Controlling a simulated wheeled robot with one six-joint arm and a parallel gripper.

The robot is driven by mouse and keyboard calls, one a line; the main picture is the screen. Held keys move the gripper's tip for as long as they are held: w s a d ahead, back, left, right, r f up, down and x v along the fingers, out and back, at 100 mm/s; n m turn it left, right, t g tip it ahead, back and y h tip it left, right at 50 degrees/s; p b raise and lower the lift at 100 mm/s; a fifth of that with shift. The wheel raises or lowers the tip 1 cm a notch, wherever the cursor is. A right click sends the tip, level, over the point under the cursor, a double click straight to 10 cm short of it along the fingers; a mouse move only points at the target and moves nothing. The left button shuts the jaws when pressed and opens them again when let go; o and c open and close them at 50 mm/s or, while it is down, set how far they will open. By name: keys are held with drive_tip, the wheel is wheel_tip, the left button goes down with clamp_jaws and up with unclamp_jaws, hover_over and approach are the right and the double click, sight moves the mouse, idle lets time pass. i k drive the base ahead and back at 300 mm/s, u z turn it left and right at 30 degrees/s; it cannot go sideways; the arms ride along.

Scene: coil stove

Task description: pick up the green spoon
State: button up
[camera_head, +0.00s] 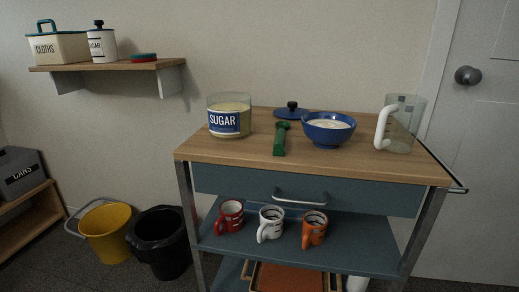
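The green spoon (281,138) lies on the wooden top of a blue cart (340,164), roughly lengthwise toward me. It sits between the glass sugar jar (229,118) on its left and a blue bowl (328,130) with white contents on its right. A blue lid (291,112) with a dark knob lies just behind the spoon. The spoon's whole length appears visible. My gripper is not in view.
A clear measuring jug (400,124) with a white handle stands at the top's right. The top's front strip is clear. Below are a closed drawer (240,184) and three mugs on a shelf. A yellow bucket (106,233) and black bin (160,245) stand left.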

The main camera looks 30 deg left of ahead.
sight(281, 133)
drive_tip(key=u, duration=0.85)
